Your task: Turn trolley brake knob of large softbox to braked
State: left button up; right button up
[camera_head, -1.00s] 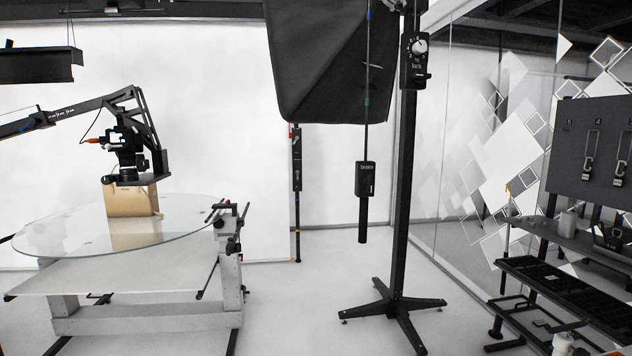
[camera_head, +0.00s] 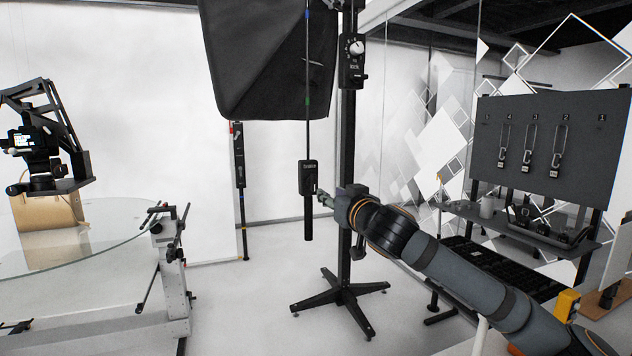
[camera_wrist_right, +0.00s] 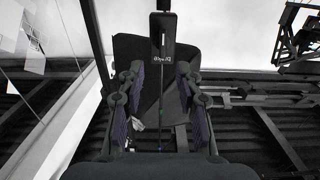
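The large black softbox (camera_head: 265,60) hangs at the upper middle of the head view beside a black stand (camera_head: 347,130). A thin rod runs down in front of it to a small black box (camera_head: 308,176) with a white label and a dark handle below. In the right wrist view the box (camera_wrist_right: 162,38) is upside down, its label reading like "brake", ahead of my fingers. A control box with a white dial (camera_head: 355,47) is on the stand. My right gripper (camera_head: 324,198) is just right of the hanging box; its fingers (camera_wrist_right: 159,70) are apart and empty. My left gripper is out of view.
A glass turntable (camera_head: 110,240) with a cardboard box (camera_head: 48,208) and a camera arm (camera_head: 45,150) stands at left. The stand's feet (camera_head: 340,292) spread on the floor. A tool board (camera_head: 550,140) and shelves are at right. Floor between turntable and stand is clear.

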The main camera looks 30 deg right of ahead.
aim_at(315, 182)
jog(key=p+x, duration=0.2)
jog(key=x, duration=0.1)
jog(key=p+x, duration=0.3)
jog(key=r+p+x, duration=0.1)
jog(key=p+x, duration=0.2)
jog(key=shift+a+r, duration=0.1)
jog(key=shift+a, duration=0.15)
jog(key=shift+w+d, duration=0.1)
jog(key=shift+w, duration=0.45)
jog(key=shift+f, duration=0.2)
grip_shut()
